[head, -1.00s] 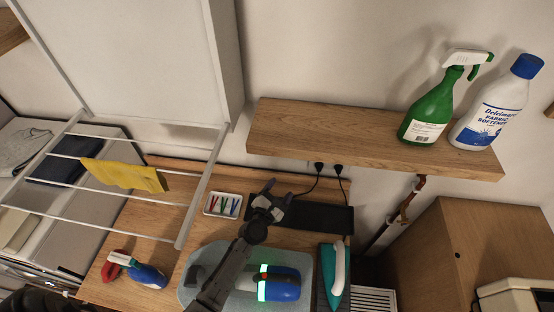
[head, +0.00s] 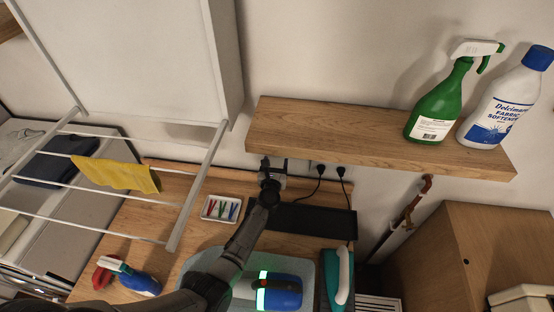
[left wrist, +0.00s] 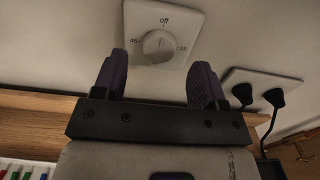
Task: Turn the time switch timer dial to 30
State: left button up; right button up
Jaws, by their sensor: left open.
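The time switch is a white square wall plate with a round white dial (left wrist: 159,45) in the left wrist view. "Off" is printed above the dial, a number that looks like 45 at its left and one that looks like 15 at its right. The 30 mark is not visible. My left gripper (left wrist: 160,82) is open, its two dark fingers pointing at the plate, one on each side below the dial, with nothing between them. In the head view my left gripper (head: 271,172) is at the wall under the wooden shelf, and the dial is hidden there. My right gripper is not seen.
A double socket (left wrist: 262,88) with two black plugs is just right of the switch. The wooden shelf (head: 330,133) overhangs the gripper, bearing a green spray bottle (head: 436,105) and a softener bottle (head: 503,105). A black tray (head: 300,217) and clothespin tray (head: 221,208) lie below.

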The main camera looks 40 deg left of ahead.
pick_arm(q)
jog(key=b+x, duration=0.1)
jog(key=x, duration=0.2)
jog(key=shift+w+a, duration=0.15)
jog(key=shift+w, duration=0.1)
jog(key=shift+c, duration=0.3)
jog(key=c, duration=0.8)
jog(key=shift+c, duration=0.2)
jog(key=shift+m, duration=0.3)
